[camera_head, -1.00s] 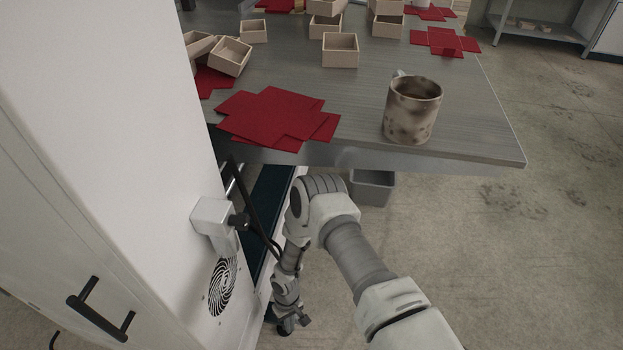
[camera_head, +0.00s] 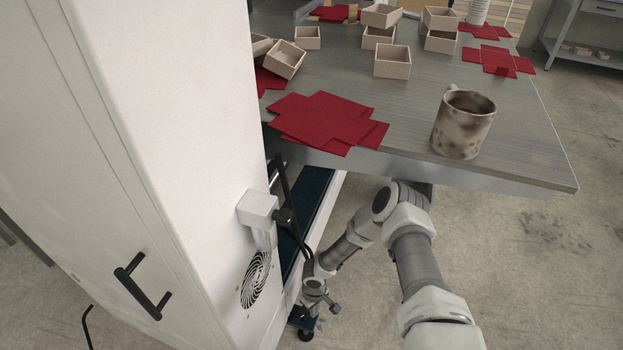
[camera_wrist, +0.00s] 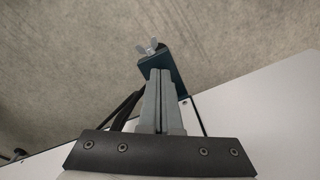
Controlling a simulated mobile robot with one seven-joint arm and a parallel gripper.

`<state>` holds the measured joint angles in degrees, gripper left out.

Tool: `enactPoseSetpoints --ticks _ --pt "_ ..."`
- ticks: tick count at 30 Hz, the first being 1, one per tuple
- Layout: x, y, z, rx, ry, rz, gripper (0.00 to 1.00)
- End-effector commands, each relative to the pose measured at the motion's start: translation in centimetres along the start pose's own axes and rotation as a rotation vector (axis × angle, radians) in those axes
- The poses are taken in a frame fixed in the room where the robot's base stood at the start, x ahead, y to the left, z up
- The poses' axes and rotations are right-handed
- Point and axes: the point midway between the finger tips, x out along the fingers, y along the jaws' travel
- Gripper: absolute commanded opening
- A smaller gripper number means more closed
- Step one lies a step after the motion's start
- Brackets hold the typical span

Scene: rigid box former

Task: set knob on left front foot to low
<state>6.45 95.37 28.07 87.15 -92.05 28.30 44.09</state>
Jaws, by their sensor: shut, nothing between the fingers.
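In the wrist view a small grey wing-shaped knob (camera_wrist: 147,47) stands at the far end of a dark teal foot bracket (camera_wrist: 173,68). My gripper (camera_wrist: 160,73) is shut and empty. Its fingertips overlap the bracket in the picture, just below the knob; I cannot tell whether they touch it. No low mark is readable. In the head view the foot's teal bracket (camera_head: 299,318) and its black wheel (camera_head: 306,335) show low beside the white machine. My wrist hangs just above them and hides the fingertips.
The white machine cabinet (camera_head: 170,150) with a fan grille (camera_head: 256,280) and black cables is left of my arm. The table (camera_head: 420,165) overhangs my arm, with a mug (camera_head: 463,128) near its edge, red sheets (camera_head: 322,120) and several small boxes. Floor at right is open.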

Motion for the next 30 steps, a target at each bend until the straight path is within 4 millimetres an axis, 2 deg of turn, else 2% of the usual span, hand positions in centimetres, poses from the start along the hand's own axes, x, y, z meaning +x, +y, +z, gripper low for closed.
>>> enactPoseSetpoints --ticks 4,11,24,30 --pt "-0.1 0.9 -0.3 0.000 0.019 0.015 0.00" --pt "0.5 1.3 -0.5 -0.001 0.027 0.021 0.00" --pt "5.6 1.4 -0.7 -0.004 0.026 0.023 0.00" --pt "6.8 1.4 -0.7 -0.003 0.026 0.021 0.00"
